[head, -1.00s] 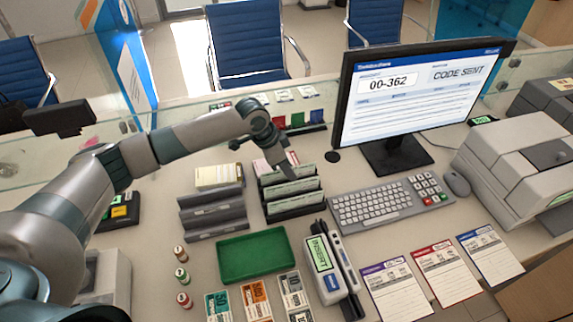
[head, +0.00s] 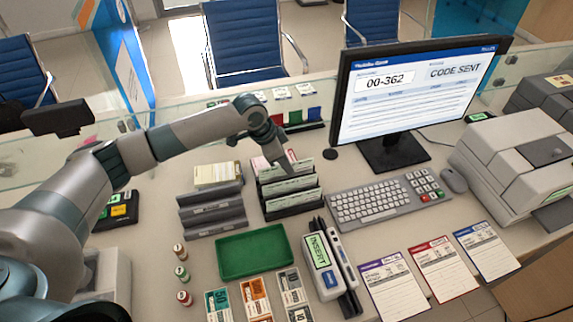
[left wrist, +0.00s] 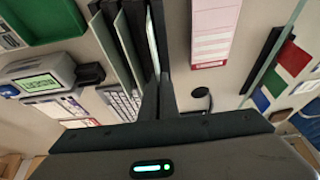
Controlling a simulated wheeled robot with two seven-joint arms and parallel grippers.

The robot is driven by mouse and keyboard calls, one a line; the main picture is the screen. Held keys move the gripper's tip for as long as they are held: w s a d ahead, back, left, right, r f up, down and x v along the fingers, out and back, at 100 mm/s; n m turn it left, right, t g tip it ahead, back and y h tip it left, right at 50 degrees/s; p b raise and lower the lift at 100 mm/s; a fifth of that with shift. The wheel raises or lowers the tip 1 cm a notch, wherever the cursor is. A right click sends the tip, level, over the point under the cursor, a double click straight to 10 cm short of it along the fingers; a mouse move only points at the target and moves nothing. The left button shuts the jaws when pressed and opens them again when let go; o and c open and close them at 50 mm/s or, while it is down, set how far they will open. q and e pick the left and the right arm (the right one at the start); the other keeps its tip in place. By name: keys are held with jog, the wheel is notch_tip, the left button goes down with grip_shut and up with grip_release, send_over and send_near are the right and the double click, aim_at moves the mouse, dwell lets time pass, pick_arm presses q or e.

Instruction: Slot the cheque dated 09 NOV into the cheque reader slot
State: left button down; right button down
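A dark tiered rack (head: 292,211) holds several pale green cheques upright in rows, in the middle of the counter. My left gripper (head: 288,166) reaches down at the rearmost cheque (head: 272,176). In the left wrist view, the fingers (left wrist: 159,92) are close together, with the thin edge of that cheque (left wrist: 152,45) between them, so the gripper looks shut on it. The cheque still stands in the rack. Its date is too small to read. The cheque reader (head: 318,262) shows INSERT, with a dark slot along its right side. My right gripper is out of view.
A green tray (head: 254,253) and a grey rack (head: 212,212) stand left of the reader. A keyboard (head: 385,203) and monitor (head: 415,95) are to the right. Paper slips (head: 393,285) and banknotes (head: 256,298) lie in front. A pink-striped slip (left wrist: 213,35) is beside the gripper.

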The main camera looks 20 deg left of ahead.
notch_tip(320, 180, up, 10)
jog(key=p, duration=0.9)
jog(key=shift+p, duration=0.3)
dwell(1.0)
dwell(0.5)
